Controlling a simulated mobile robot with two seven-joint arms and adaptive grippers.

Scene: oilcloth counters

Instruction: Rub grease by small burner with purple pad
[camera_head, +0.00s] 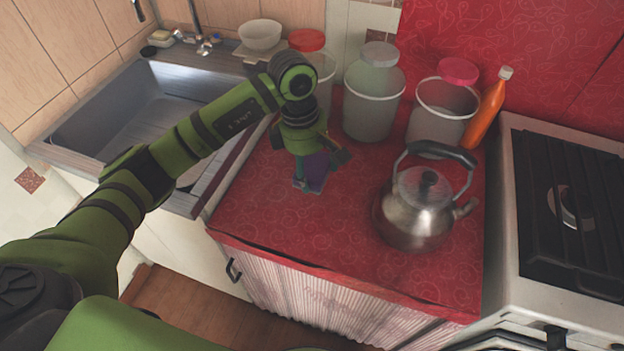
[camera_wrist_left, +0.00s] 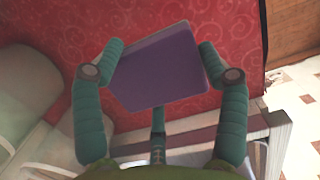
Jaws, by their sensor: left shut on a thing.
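The purple pad (camera_wrist_left: 160,68) is a flat rectangular piece with a paler side edge. In the head view the pad (camera_head: 316,168) shows below my left gripper (camera_head: 312,172), over the red counter beside the sink. In the left wrist view my left gripper (camera_wrist_left: 160,75) has its teal fingers shut on the pad's sides. My right gripper is not in view.
A steel kettle (camera_head: 420,208) stands on the red counter (camera_head: 350,225) between pad and stove (camera_head: 512,240). Lidded jars (camera_head: 372,98) and an orange bottle (camera_head: 486,112) line the back. The sink (camera_head: 130,115) is at the left.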

